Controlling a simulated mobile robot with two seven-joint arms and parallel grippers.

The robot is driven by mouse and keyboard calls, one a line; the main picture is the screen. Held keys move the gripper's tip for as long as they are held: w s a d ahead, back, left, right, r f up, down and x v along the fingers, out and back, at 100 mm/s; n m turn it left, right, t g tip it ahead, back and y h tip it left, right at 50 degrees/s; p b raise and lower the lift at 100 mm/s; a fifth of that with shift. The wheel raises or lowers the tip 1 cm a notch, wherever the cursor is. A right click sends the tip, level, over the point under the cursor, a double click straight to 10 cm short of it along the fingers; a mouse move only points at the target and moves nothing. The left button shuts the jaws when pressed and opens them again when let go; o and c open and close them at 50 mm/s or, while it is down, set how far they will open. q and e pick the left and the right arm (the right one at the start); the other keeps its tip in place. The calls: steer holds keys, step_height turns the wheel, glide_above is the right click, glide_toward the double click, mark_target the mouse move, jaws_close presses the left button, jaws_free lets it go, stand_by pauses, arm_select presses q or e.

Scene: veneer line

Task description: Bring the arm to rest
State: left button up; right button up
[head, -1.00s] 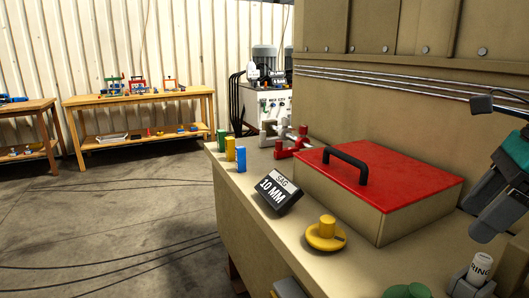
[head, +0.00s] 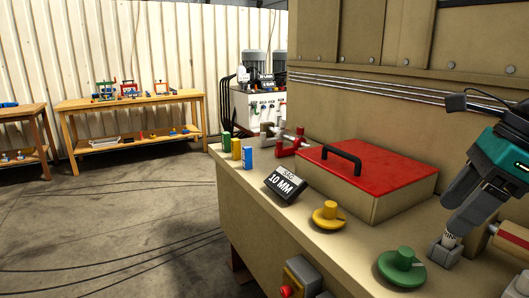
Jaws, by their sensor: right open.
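My right gripper (head: 455,212) comes in from the right edge, with a teal body and dark grey fingers pointing down and left. It is open, just above a small white lettered cylinder (head: 450,240) in a grey block (head: 442,252) on the tan bench. The fingers overlap the cylinder's top in the picture. I cannot tell whether they touch it, but it stands in the block. My left gripper is not in view.
A red-lidded box (head: 368,165), yellow knob (head: 328,215), green knob (head: 401,267) and black "10 MM" display (head: 285,186) stand on the bench (head: 300,235). A wooden roller (head: 510,243) lies right of the gripper. Open floor (head: 110,235) is at left.

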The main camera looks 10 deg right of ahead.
steer(key=w+a+f+m+t+y, duration=0.1)
steer(key=w+a+f+m+y, duration=0.25)
steer(key=a+y, duration=0.45)
steer(key=w+a+f+m+t+y, duration=0.1)
steer(key=w+a+f+m+y, duration=0.1)
steer(key=a+f+m+y, duration=0.5)
steer(key=w+a+f+m+t+h+b, duration=0.15)
steer(key=w+f+m+t+h, duration=0.35)
steer(key=m+t, duration=0.75)
steer(key=s+f+m+g+h, duration=0.2)
steer(key=s+f+m+h, duration=0.2)
steer(key=f+m, duration=0.4)
steer(key=s+f+m+g+h, duration=0.2)
steer(key=s+f+m+h, duration=0.3)
steer(key=f+m, duration=0.4)
step_height(320, 180, down, 5)
steer(key=shift+d+f+m+h, duration=0.15)
steer(key=shift+m+h, duration=0.15)
steer(key=shift+h, duration=0.6)
steer(key=s+f+m, duration=0.1)
steer(key=f, duration=0.1)
steer(key=s+a+f+m+g, duration=0.1)
steer(key=s, duration=0.1)
steer(key=s+f+g, duration=0.1)
steer(key=s+f, duration=0.1)
steer(key=shift+s+a+f+m+g+h, duration=0.25)
steer(key=shift+a+f+m+h, duration=0.05)
steer(key=shift+a+m+h, duration=0.1)
steer(key=shift+c, duration=0.3)
